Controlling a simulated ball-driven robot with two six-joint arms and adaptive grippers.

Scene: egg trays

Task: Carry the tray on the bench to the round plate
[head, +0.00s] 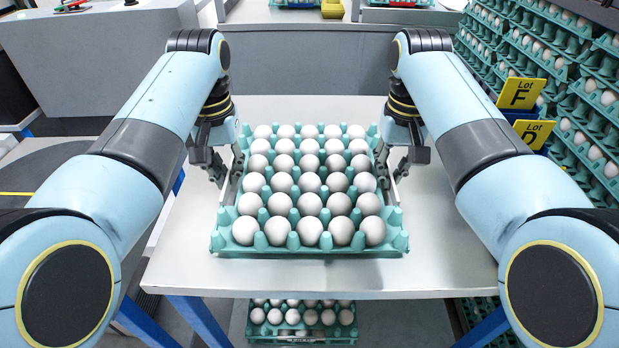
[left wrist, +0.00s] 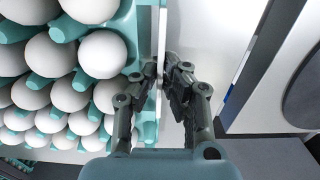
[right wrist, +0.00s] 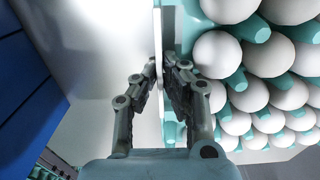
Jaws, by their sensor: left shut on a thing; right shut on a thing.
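The teal egg tray (head: 300,251), filled with rows of white eggs, is level at the middle of the pale bench (head: 440,265). I cannot tell whether it touches the bench. My left gripper (head: 224,172) is shut on the thin pale plate at the tray's left side, which also shows in the left wrist view (left wrist: 161,45). My right gripper (head: 397,168) is shut on the matching plate at the right side, seen in the right wrist view (right wrist: 158,45). A dark round plate (head: 35,188) lies left of the bench, partly hidden by my left arm.
Stacked egg trays with yellow lot signs (head: 521,93) stand at the right. Another filled tray (head: 300,338) is below the bench's front edge. A grey counter (head: 310,62) stands behind the bench. The bench top is clear on both sides of the tray.

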